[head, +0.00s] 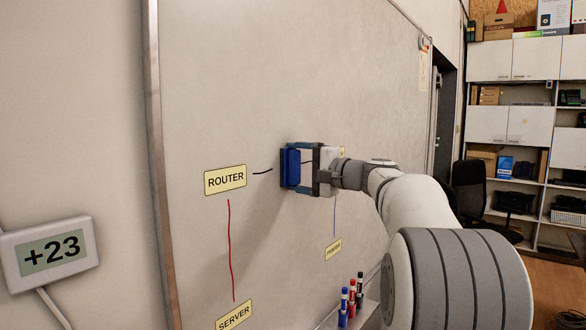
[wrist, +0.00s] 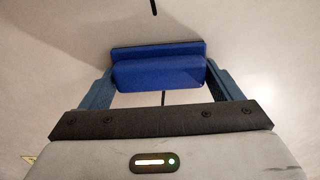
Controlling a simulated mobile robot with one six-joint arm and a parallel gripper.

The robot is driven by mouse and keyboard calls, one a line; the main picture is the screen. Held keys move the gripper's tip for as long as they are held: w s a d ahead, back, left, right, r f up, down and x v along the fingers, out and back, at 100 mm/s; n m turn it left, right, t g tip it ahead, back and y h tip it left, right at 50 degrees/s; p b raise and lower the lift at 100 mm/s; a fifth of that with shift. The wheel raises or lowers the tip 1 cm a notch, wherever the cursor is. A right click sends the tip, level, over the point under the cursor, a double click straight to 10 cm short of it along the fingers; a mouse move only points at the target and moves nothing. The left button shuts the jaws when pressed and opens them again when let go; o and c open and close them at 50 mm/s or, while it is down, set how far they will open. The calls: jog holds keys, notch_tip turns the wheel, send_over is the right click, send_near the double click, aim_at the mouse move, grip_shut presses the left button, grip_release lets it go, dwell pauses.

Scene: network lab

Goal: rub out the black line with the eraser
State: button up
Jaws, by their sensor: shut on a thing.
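The blue eraser (head: 291,168) is between the fingers of my gripper (head: 298,168), at the whiteboard (head: 260,90). My gripper is shut on it. In the wrist view the eraser (wrist: 158,67) spans between the two blue fingers, its far side close to or against the board; exact contact is hard to tell. A short piece of black line (head: 262,171) shows between the ROUTER label (head: 225,180) and the eraser. A bit also shows right of the eraser, by the gripper. In the wrist view black pieces (wrist: 154,7) show above and below the eraser; the part behind it is hidden.
A red line (head: 229,250) runs from ROUTER down to the SERVER label (head: 234,315). A blue line (head: 334,215) runs down to another label (head: 333,249). Markers (head: 351,299) stand at the board's lower edge. A display reading +23 (head: 50,253) is at left.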

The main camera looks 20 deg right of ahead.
aim_at(307, 161)
jog(key=shift+w+d+r+p, duration=0.1)
jog(key=shift+w+d+p, duration=0.4)
jog(key=shift+w+d, duration=0.45)
jog(key=shift+w+d+f+p, duration=0.1)
jog(key=shift+w+d+p, duration=0.5)
jog(key=shift+d, duration=0.65)
jog(key=shift+w+d+r+p, duration=0.1)
jog(key=shift+w+d+p, duration=0.3)
jog(key=shift+w+d, duration=0.6)
jog(key=w+d, duration=0.1)
jog(key=w+d+p, duration=0.1)
jog(key=d, duration=0.1)
jog(key=w+d+p, duration=0.1)
jog(key=d, duration=0.1)
jog(key=shift+w, duration=0.15)
